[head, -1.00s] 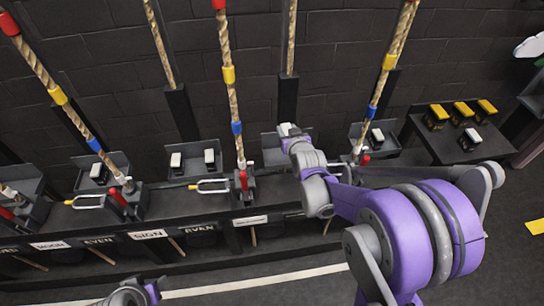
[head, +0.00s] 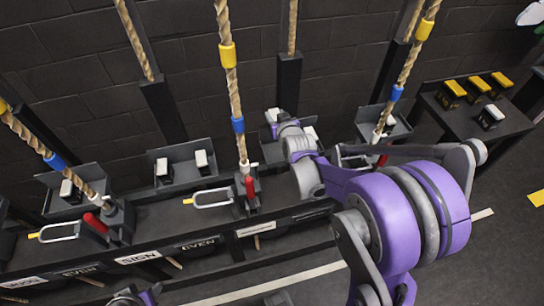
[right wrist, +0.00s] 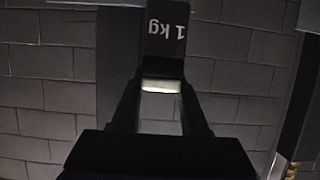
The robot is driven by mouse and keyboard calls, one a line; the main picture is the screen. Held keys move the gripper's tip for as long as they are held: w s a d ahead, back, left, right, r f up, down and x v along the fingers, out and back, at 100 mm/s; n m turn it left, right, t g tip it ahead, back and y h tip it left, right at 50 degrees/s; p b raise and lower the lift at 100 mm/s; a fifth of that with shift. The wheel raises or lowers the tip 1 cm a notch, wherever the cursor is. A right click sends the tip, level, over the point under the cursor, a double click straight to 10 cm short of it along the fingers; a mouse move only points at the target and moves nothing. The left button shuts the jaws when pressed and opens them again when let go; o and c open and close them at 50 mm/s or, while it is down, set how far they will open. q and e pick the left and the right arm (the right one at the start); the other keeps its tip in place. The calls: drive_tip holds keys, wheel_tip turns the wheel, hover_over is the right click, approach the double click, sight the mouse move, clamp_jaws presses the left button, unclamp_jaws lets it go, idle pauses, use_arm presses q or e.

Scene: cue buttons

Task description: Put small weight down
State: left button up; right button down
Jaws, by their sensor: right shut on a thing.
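My right gripper (head: 274,120) is shut on a small weight, near the back wall above a grey tray. In the right wrist view, the weight (right wrist: 165,38) is a dark block marked "1 kg", with its pale handle (right wrist: 160,86) between my fingers. In the head view my own wrist hides most of the gripper and the weight. A similar white-topped weight (head: 310,135) shows just right of my wrist. Only a part of my left arm shows at the bottom edge; its fingers do not show.
Two white-topped weights (head: 163,168) stand in the tray (head: 181,182) to the left. A side table (head: 455,122) at right holds several yellow-topped weights (head: 478,84) and a white-topped one (head: 490,117). Ropes (head: 231,75) hang to cable holders along the bench (head: 165,215).

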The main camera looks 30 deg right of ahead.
drive_tip(key=shift+w+f, duration=0.1)
drive_tip(key=shift+f, duration=0.55)
use_arm(q)
drive_tip(key=shift+w+f+b, duration=0.1)
drive_tip(key=shift+f+b, duration=1.4)
drive_tip(key=shift+f, duration=0.45)
use_arm(e)
drive_tip(key=shift+w+f, duration=0.1)
drive_tip(key=shift+f, duration=5)
use_arm(q)
drive_tip(key=shift+f, duration=0.1)
drive_tip(key=shift+f+b, duration=0.35)
use_arm(e)
drive_tip(key=shift+f, duration=0.4)
use_arm(q)
drive_tip(key=shift+f, duration=0.2)
use_arm(e)
drive_tip(key=shift+f, duration=0.2)
drive_tip(key=shift+c, duration=2)
unclamp_jaws()
use_arm(q)
drive_tip(key=shift+r, duration=0.1)
use_arm(e)
drive_tip(key=shift+r, duration=0.1)
